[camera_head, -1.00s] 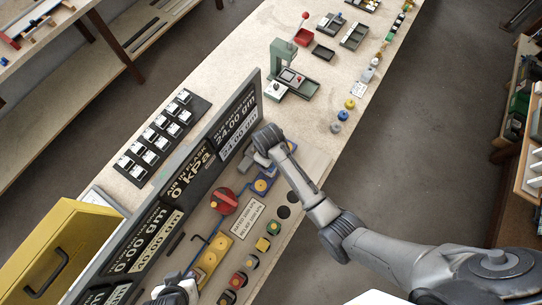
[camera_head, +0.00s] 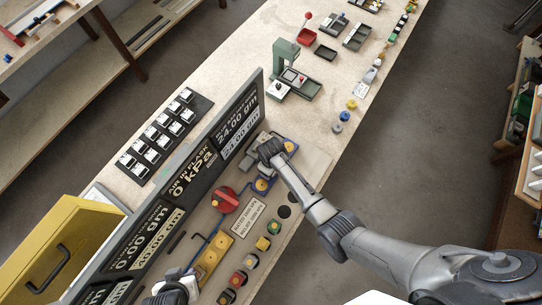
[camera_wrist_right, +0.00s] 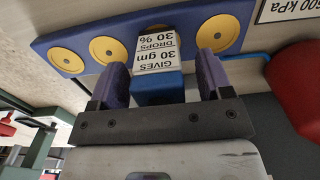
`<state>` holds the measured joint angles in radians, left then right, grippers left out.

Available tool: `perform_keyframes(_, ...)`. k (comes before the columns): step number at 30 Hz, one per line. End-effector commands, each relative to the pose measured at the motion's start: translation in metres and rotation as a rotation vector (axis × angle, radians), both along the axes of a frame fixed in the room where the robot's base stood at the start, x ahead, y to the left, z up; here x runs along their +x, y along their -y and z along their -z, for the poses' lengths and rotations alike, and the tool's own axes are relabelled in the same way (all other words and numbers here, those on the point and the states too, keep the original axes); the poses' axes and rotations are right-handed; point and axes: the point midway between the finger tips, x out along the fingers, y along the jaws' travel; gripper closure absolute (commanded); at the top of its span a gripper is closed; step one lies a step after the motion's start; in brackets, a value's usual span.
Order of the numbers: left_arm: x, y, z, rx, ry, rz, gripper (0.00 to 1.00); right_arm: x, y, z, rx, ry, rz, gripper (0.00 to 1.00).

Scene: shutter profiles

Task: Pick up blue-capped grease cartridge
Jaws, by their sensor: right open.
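The blue-capped cartridge shows in the right wrist view as a blue block (camera_wrist_right: 158,90) with a white label (camera_wrist_right: 156,52) reading "GIVES 30 gm DROPS 30 %". It stands between the two purple fingers of my right gripper (camera_wrist_right: 155,66), which is open, with a finger on each side. A small gap shows at the right finger; contact at the left is unclear. In the head view the right wrist (camera_head: 270,150) hides the cartridge. My left gripper (camera_head: 174,291) is partly visible at the bottom edge, its jaws unclear.
A blue plate with yellow discs (camera_wrist_right: 60,58) lies by the cartridge. A red knob (camera_head: 225,200) is nearby. The dark display panel (camera_head: 190,175) stands close along the right gripper. Several coloured caps (camera_head: 250,261) line the front. A green press (camera_head: 285,65) stands farther back.

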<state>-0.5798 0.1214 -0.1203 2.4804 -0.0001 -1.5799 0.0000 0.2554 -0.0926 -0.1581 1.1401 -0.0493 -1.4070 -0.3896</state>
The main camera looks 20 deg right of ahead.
Motion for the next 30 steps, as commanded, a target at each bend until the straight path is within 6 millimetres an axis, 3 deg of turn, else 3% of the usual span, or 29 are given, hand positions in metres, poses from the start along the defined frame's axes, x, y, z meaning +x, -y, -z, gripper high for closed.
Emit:
perform_keyframes(5,0.0000,-0.0016,0.0001,0.005,0.000,0.004,0.66,0.0001,-0.0002,-0.0001,0.000,0.000,0.000,0.28)
perform_keyframes(24,0.0002,0.0020,0.0000,-0.007,0.000,-0.005,0.66,-0.0002,-0.0002,-0.0002,0.000,0.000,0.000,0.88)
perform_keyframes(30,0.0002,0.0023,-0.0001,-0.008,0.000,-0.006,0.66,0.0002,-0.0002,-0.0007,0.001,0.001,0.000,0.88)
